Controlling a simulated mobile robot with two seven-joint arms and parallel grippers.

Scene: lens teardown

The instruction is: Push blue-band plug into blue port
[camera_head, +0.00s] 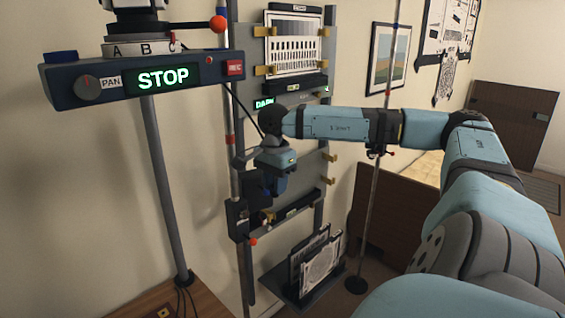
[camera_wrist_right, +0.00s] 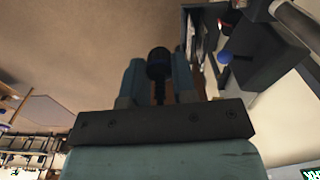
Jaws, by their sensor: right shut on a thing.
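My right gripper (camera_head: 264,196) points down in front of the wall rack, just above its lower dark bar. In the right wrist view its two blue-grey fingers (camera_wrist_right: 157,85) are shut on a dark, round-ended piece (camera_wrist_right: 158,62), which looks like the plug. I cannot make out a blue band on it. No blue port can be told for certain in either view; the hand covers part of the rack. A small blue ball (camera_wrist_right: 225,57) sticks out from a dark box in the wrist view, apart from the fingers. My left gripper is not in view.
The rack's lower bar (camera_head: 290,215) lies close to the hand. A tray with patterned plates (camera_head: 320,262) is below. A console reading STOP (camera_head: 165,78) stands at left on a pole. A thin pole (camera_head: 378,180) stands behind my right arm.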

